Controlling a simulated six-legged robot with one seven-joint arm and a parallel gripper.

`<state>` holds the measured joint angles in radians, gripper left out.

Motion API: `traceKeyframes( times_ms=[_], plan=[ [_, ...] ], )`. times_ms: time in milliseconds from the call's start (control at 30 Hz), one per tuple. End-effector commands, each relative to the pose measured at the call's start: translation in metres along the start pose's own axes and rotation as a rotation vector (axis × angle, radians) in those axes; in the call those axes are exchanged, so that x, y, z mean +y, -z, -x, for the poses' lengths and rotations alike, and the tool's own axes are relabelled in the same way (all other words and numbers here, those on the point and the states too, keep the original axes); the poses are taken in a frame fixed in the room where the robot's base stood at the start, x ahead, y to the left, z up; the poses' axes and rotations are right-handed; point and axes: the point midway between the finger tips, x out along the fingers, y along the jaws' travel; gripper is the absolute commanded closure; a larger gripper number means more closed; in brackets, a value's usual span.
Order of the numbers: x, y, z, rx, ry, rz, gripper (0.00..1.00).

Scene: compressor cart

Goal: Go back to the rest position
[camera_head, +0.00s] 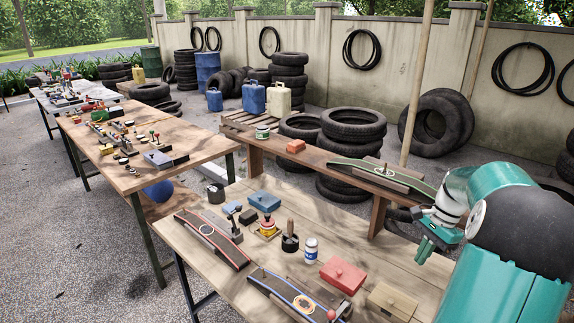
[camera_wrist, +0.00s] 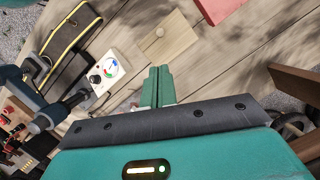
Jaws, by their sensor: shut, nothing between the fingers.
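My gripper (camera_head: 425,249) hangs at the right of the head view, above the right part of the wooden table (camera_head: 250,190). It is shut and empty. In the wrist view the two green fingers (camera_wrist: 158,86) lie side by side, with nothing between them. Below and beyond them are the tabletop (camera_wrist: 225,72) and a tan wooden block with a knob (camera_wrist: 165,38). The same tan block (camera_head: 391,301) shows near the front right of the table in the head view, to the left of my teal arm. My gripper is apart from it.
A red box (camera_head: 342,276), white jar (camera_head: 311,249) and curved strips (camera_head: 212,238) stand on the table. A bench with a green-edged strip (camera_head: 382,177) runs behind. In the wrist view, a white gauge box (camera_wrist: 104,72) and black tools (camera_wrist: 60,108) lie left of the fingers.

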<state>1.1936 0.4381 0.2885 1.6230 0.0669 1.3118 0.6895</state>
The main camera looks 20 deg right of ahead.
Motion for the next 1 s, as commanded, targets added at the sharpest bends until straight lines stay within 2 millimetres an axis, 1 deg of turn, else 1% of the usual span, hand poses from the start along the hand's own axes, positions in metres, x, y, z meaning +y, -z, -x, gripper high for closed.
traceKeyframes(
  times_ms=[67, 167, 267, 367, 400, 433, 467, 500, 567, 600, 667, 700, 767, 800, 867, 900, 1000],
  plan=[
    [0.0, -0.001, 0.0, 0.001, 0.0, 0.002, 1.0],
    [-0.006, -0.013, 0.003, 0.019, -0.005, 0.037, 1.0],
    [-0.018, -0.044, 0.009, 0.062, -0.016, 0.127, 1.0],
    [-0.03, -0.091, 0.017, 0.127, -0.028, 0.264, 1.0],
    [-0.033, -0.112, 0.02, 0.155, -0.032, 0.325, 1.0],
    [-0.035, -0.127, 0.021, 0.175, -0.033, 0.372, 1.0],
    [-0.036, -0.142, 0.023, 0.195, -0.034, 0.417, 1.0],
    [-0.036, -0.162, 0.024, 0.22, -0.036, 0.479, 1.0],
    [-0.035, -0.19, 0.026, 0.258, -0.035, 0.57, 1.0],
    [-0.034, -0.209, 0.027, 0.283, -0.033, 0.631, 1.0],
    [-0.029, -0.235, 0.028, 0.318, -0.029, 0.723, 1.0],
    [-0.026, -0.252, 0.027, 0.341, -0.024, 0.784, 1.0],
    [-0.018, -0.277, 0.026, 0.373, -0.016, 0.875, 1.0],
    [-0.013, -0.292, 0.026, 0.395, -0.007, 0.935, 1.0],
    [-0.003, -0.314, 0.024, 0.426, 0.006, 1.027, 1.0],
    [0.004, -0.328, 0.022, 0.444, 0.016, 1.087, 1.0],
    [0.023, -0.359, 0.016, 0.489, 0.048, 1.239, 1.0]
  ],
)
